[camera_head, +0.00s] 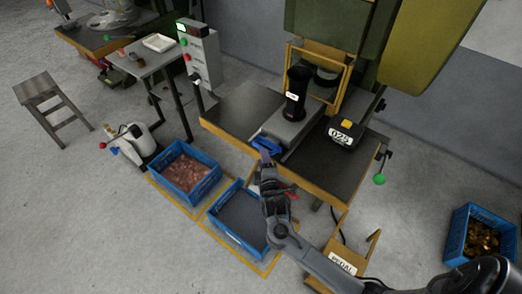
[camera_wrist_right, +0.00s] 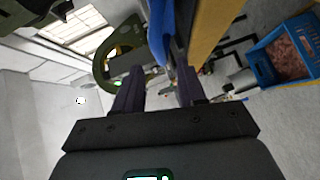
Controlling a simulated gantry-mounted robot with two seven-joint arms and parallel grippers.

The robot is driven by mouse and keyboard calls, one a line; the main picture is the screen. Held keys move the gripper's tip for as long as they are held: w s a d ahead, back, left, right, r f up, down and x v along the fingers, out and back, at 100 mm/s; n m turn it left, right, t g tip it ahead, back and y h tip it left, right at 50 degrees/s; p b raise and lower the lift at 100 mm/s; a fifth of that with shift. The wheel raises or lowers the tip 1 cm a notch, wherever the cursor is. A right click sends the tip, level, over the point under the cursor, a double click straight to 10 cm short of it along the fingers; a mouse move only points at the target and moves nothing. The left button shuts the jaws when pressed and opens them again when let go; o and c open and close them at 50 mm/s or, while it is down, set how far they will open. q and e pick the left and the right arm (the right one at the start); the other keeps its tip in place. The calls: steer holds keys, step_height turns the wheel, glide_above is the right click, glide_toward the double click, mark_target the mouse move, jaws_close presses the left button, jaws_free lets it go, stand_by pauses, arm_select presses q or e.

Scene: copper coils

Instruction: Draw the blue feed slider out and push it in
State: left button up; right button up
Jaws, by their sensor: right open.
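The blue feed slider (camera_head: 266,144) is at the front end of the grey feed block (camera_head: 290,128) on the press table. It also shows in the right wrist view as a blue strip (camera_wrist_right: 161,30) beyond the fingertips, nearer the right-hand finger. My right gripper (camera_head: 265,158) is just in front of the slider, with its fingers pointing at it. In the right wrist view the two dark fingers (camera_wrist_right: 158,72) stand apart with nothing clearly held between them. I cannot tell whether a finger touches the slider. My left gripper is out of view.
A black cylinder (camera_head: 297,92) stands on the feed block. A black box with a yellow button (camera_head: 345,132) sits right of it. The table's yellow front edge (camera_head: 228,139) is close to my gripper. Below are a blue crate of copper pieces (camera_head: 160,169) and another blue crate (camera_head: 215,229).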

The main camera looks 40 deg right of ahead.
mark_target(261, 147)
steer(key=shift+b+x, duration=1)
steer(key=shift+x, duration=2.35)
steer(key=shift+c, duration=0.7)
jaws_close()
